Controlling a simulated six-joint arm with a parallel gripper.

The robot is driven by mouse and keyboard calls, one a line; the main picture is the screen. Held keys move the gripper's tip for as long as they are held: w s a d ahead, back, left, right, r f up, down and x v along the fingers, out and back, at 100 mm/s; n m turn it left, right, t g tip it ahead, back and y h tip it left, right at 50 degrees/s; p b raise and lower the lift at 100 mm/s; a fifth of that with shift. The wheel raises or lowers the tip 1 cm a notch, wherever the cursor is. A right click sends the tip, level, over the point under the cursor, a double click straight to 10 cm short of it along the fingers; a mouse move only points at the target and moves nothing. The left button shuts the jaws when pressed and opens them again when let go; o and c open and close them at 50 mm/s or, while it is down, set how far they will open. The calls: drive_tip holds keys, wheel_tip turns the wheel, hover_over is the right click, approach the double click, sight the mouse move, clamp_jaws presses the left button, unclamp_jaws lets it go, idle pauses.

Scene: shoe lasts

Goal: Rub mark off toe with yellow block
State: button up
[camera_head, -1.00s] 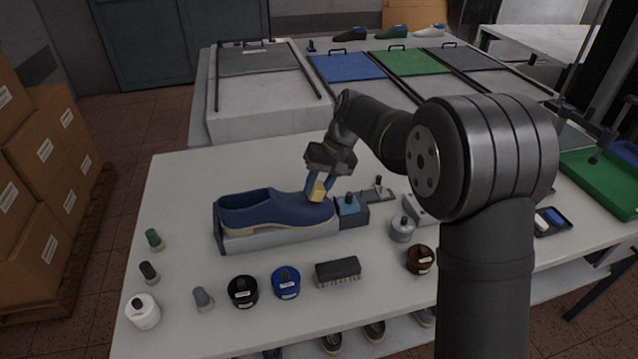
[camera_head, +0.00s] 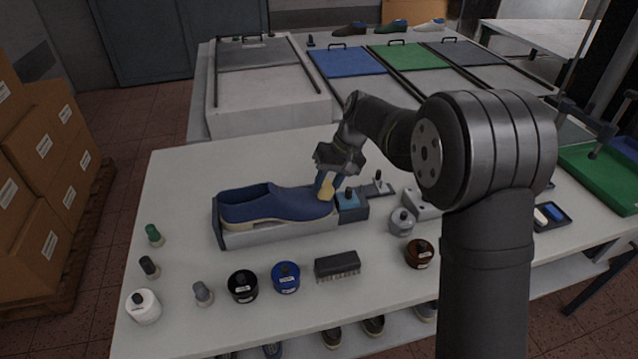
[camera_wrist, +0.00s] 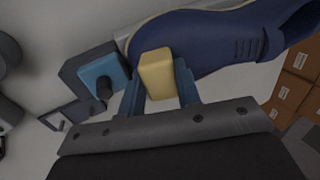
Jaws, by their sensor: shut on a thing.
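A blue shoe (camera_head: 270,203) sits on a grey stand (camera_head: 280,235), its toe pointing right. My gripper (camera_head: 329,179) is shut on the yellow block (camera_head: 325,192) at the toe. In the wrist view, the yellow block (camera_wrist: 157,74) sits between the blue fingers (camera_wrist: 160,92) and overlaps the toe of the shoe (camera_wrist: 205,40). The block appears to be against the toe, but contact is hard to confirm. No mark shows on the visible part of the toe; the block and fingers hide some of it.
A grey box with a blue top (camera_head: 349,201) stands just right of the toe. A dark brush (camera_head: 337,265), a blue jar (camera_head: 285,277) and a black jar (camera_head: 242,286) stand in front of the shoe. The table's left rear area is clear.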

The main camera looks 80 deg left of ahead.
drive_tip(key=shift+w+f, duration=0.2)
drive_tip(key=shift+w, duration=0.35)
drive_tip(key=shift+f, duration=0.15)
drive_tip(key=shift+s+r, duration=0.3)
drive_tip(key=shift+s, duration=0.7)
drive_tip(key=shift+s+r, duration=0.25)
drive_tip(key=shift+s, duration=0.75)
drive_tip(key=shift+v, duration=3.1)
drive_tip(key=shift+w+r, duration=0.1)
drive_tip(key=shift+v, duration=1.4)
